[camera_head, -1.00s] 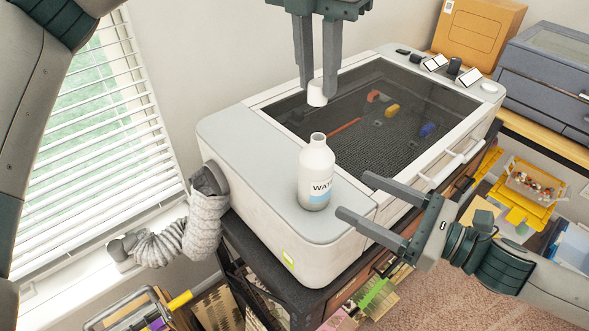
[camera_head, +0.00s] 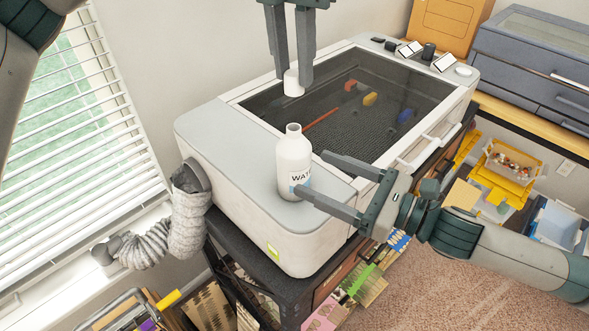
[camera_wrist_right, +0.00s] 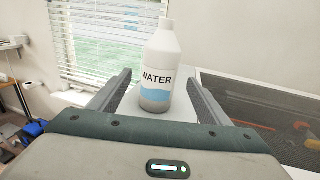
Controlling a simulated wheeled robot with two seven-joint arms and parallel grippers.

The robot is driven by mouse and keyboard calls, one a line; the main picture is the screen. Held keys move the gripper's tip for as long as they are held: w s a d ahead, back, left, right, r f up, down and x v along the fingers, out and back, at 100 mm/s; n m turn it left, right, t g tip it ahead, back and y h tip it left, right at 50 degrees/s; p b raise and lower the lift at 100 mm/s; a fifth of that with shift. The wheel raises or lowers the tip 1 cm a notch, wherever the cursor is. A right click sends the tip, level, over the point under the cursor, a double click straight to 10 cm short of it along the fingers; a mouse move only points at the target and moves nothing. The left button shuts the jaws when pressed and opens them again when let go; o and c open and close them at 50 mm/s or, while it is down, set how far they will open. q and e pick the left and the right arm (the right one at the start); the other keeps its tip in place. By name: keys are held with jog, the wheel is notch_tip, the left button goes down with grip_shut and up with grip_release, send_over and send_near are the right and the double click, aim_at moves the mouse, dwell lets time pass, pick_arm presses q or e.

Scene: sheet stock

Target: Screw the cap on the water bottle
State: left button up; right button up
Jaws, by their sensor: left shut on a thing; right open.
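The white water bottle (camera_head: 293,160) stands upright and uncapped on the grey top of the machine in the head view. It also shows in the right wrist view (camera_wrist_right: 158,68), between and beyond my right fingers. My left gripper (camera_head: 292,78) points down and is shut on the white cap (camera_head: 293,84), held above the bottle's mouth and apart from it. My right gripper (camera_head: 318,178) is open, its fingers level and pointing left at the bottle. In the head view the near finger overlaps the bottle's lower right edge; whether it touches cannot be told.
The machine (camera_head: 215,130) has a dark glass lid (camera_head: 390,130) with small coloured pieces under it. A ribbed hose (camera_head: 188,225) hangs from its left side. An orange box (camera_head: 446,30) and a blue-grey drawer unit (camera_head: 530,65) stand at the back right.

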aim_at(292, 86)
pick_arm(q)
jog(key=shift+a, duration=0.1)
pick_arm(e)
jog(key=x, duration=0.7)
jog(key=shift+w+a, duration=0.1)
jog(key=shift+a, duration=0.05)
jog(key=c, duration=1.6)
pick_arm(q)
jog(key=shift+f, duration=2.5)
pick_arm(e)
jog(key=shift+o, duration=0.2)
pick_arm(q)
jog(key=shift+f, duration=0.85)
jog(key=shift+f, duration=0.6)
